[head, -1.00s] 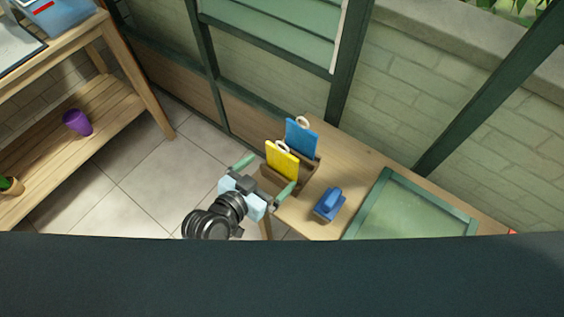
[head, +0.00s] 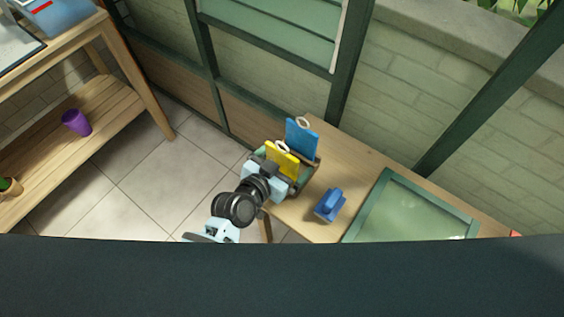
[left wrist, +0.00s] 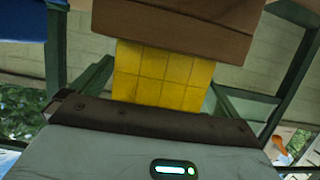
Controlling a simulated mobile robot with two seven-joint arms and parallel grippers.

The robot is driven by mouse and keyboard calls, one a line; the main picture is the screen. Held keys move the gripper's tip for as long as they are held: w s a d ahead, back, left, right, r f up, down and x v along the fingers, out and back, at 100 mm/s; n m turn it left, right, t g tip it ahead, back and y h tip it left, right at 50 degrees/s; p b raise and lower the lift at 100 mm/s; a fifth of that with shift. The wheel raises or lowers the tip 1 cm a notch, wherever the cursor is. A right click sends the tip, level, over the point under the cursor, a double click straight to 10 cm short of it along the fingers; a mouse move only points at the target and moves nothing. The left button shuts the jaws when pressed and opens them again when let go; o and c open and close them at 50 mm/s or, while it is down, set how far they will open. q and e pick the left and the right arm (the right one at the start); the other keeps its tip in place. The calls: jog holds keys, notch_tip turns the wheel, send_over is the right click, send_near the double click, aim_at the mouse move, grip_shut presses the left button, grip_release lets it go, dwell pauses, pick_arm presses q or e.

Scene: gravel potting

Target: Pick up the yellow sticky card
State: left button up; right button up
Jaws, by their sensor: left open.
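The yellow sticky card (head: 282,158) stands upright in a wooden holder (head: 313,171) at the left end of the wooden bench, in front of a blue card (head: 301,138). My left gripper (head: 279,170) is open at the near side of the yellow card. In the left wrist view the gridded yellow card (left wrist: 163,76) lies between the two green fingers of the gripper (left wrist: 160,84), with a gap on each side. The brown wooden holder (left wrist: 175,27) hides part of the card there. My right gripper is in neither view.
A blue object (head: 330,204) and a green-framed panel (head: 415,205) lie on the bench to the right. A slatted wooden shelf with a purple pot (head: 76,122) stands at the left. Tiled floor is clear between shelf and bench.

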aim_at(280, 158)
pick_arm(q)
jog(key=shift+w+d, duration=0.1)
jog(key=shift+w, duration=0.05)
jog(key=c, duration=1)
jog(key=shift+o, duration=0.2)
jog(key=shift+r, duration=0.35)
notch_tip(280, 158, up, 3)
jog(key=shift+r+p, duration=0.15)
jog(key=shift+p, duration=0.3)
jog(key=w+a+b, duration=0.2)
jog(key=a, duration=1.4)
jog(key=shift+r, duration=0.45)
